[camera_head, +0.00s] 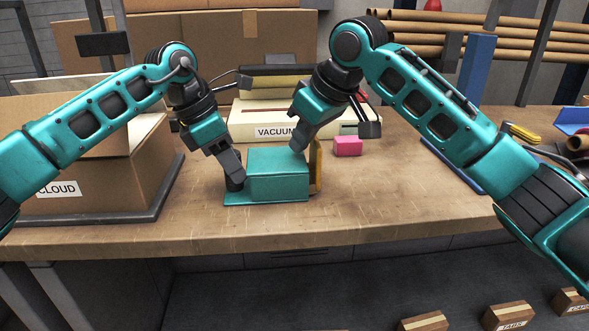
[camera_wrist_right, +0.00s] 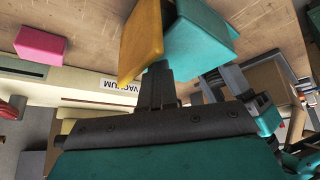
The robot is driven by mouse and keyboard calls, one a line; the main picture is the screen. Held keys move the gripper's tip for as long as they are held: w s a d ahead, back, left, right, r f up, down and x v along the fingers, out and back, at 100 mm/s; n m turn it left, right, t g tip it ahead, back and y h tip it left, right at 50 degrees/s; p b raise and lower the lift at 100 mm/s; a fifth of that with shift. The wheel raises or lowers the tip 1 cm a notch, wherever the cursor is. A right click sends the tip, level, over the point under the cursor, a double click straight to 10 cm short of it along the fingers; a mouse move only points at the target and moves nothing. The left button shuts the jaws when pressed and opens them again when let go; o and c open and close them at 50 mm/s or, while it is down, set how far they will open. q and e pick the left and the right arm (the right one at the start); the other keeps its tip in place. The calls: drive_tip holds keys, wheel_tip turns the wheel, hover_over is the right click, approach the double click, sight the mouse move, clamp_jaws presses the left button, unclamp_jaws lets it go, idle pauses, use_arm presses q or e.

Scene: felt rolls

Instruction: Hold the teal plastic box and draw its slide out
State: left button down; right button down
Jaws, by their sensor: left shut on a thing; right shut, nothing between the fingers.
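The teal plastic box (camera_head: 278,188) stands on the workbench between my two arms, with a low teal ledge at its left foot. The yellow end of its slide (camera_head: 318,165) shows at its right side. My left gripper (camera_head: 235,184) is shut on the box at its left end. My right gripper (camera_head: 302,146) is shut and empty at the box's back right upper corner. In the right wrist view its closed fingertips (camera_wrist_right: 158,68) are at the line between the yellow slide (camera_wrist_right: 140,38) and the teal box (camera_wrist_right: 200,38). Whether they touch either is unclear.
A pale box labelled VACUUM (camera_head: 250,122) stands close behind. A pink block (camera_head: 348,146) lies to the right. A cardboard box labelled CLOUD (camera_head: 100,185) stands on a dark tray at left.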

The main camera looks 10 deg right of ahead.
use_arm(q)
drive_tip(key=shift+a+f, duration=0.1)
use_arm(e)
drive_tip(key=d, duration=0.7)
idle(1.0)
drive_tip(key=shift+r, duration=0.1)
wheel_tip(320, 180, up, 7)
drive_tip(key=a, duration=0.1)
idle(1.1)
